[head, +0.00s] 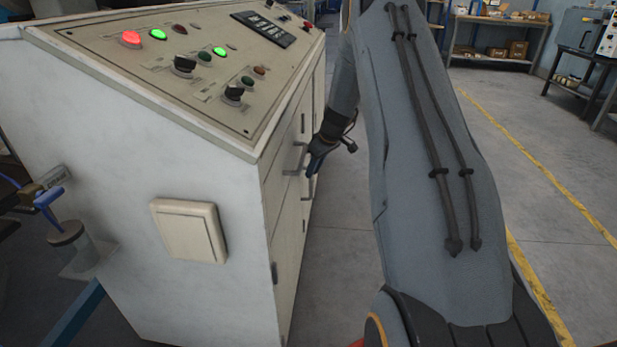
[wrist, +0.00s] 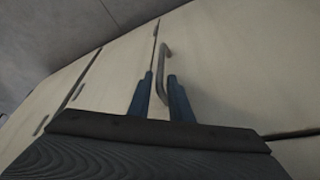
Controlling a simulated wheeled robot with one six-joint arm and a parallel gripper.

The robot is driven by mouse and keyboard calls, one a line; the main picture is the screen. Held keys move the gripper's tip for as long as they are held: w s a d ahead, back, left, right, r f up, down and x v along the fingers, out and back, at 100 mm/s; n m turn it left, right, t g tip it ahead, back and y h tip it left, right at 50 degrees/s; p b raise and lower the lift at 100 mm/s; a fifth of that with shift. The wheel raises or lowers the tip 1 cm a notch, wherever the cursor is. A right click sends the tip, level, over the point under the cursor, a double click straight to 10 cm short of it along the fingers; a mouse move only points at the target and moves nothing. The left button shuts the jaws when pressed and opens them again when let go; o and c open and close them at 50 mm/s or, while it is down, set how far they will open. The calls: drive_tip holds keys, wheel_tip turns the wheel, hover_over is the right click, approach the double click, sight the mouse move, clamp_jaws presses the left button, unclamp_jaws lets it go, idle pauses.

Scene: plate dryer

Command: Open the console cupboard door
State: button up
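The white console (head: 190,130) stands at the left in the head view, its cupboard front (head: 288,210) facing right. The cupboard door (wrist: 225,60) looks closed, flush with the panels beside it in the wrist view. A grey bar handle (wrist: 165,60) stands out from it near a vertical seam. My gripper (head: 312,168) is at the front, by the handles. In the wrist view its two blue fingers (wrist: 160,80) are apart, with the handle's lower part between them. A gap shows beside the handle; I cannot tell whether either finger touches it.
A sloped panel (head: 200,60) with lit buttons and knobs tops the console. A blue-handled fitting (head: 60,215) sits at its left. Shelves (head: 495,50) stand farther back.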

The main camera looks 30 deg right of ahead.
drive_tip(key=shift+x, duration=1.95)
clamp_jaws()
